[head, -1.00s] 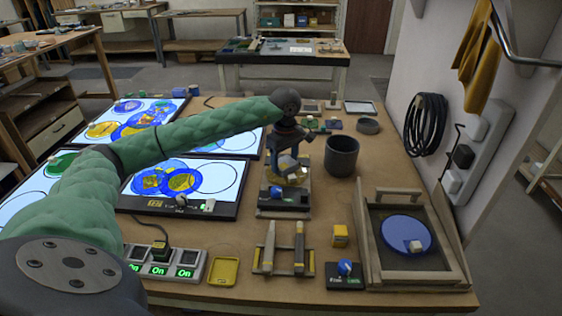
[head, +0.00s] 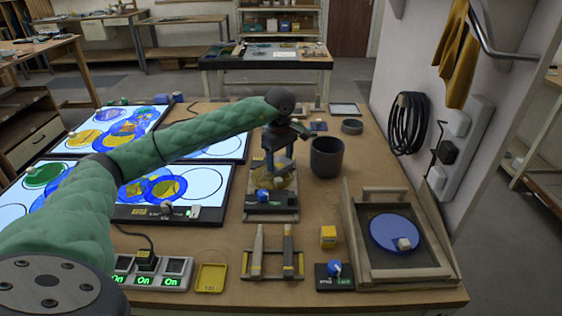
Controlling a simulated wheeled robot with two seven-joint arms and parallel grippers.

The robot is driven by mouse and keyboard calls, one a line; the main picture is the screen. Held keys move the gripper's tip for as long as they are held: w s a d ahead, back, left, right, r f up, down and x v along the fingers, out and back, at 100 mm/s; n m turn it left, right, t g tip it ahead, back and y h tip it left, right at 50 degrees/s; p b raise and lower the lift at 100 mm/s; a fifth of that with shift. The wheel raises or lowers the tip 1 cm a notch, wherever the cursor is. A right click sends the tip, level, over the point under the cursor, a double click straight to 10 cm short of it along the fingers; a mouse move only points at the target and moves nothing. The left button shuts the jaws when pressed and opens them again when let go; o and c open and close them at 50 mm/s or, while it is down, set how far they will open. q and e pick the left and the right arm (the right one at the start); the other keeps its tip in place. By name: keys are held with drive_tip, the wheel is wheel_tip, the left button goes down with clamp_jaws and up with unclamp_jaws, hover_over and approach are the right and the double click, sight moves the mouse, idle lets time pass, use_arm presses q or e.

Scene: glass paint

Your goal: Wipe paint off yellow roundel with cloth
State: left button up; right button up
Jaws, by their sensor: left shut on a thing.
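My left gripper (head: 280,161) points down over a small stand (head: 271,215) near the middle of the bench. It is shut on a greyish bunched thing, which looks like the cloth (head: 283,165). The yellow roundel (head: 286,182) lies on the stand just below, partly hidden by the gripper and cloth. The cloth is at or very close to the roundel's surface; I cannot tell whether they touch. Any paint on the roundel is too small to make out. My right gripper is not in view.
A dark cup (head: 326,158) stands right of the gripper. Lit panels with coloured glass (head: 175,187) lie to the left. A wooden frame with a blue disc (head: 394,233) is at front right. A rack with two tools (head: 272,262) and a yellow block (head: 328,237) stand in front.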

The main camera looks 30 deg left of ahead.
sight(262, 170)
use_arm(q)
drive_tip(key=shift+a+b, duration=0.3)
drive_tip(key=shift+a, duration=0.6)
drive_tip(key=shift+s+a+b, duration=0.4)
drive_tip(key=shift+s+a, duration=0.3)
drive_tip(key=shift+s, duration=0.2)
drive_tip(key=shift+s+a+b, duration=0.35)
drive_tip(key=shift+s+a, duration=0.35)
drive_tip(key=shift+s, duration=0.2)
drive_tip(key=shift+w+d+f, duration=0.15)
drive_tip(key=shift+w+d, duration=1.25)
drive_tip(key=shift+w, duration=0.3)
drive_tip(key=shift+r+p, duration=0.7)
drive_tip(key=shift+r, duration=1.85)
drive_tip(key=shift+r, duration=0.1)
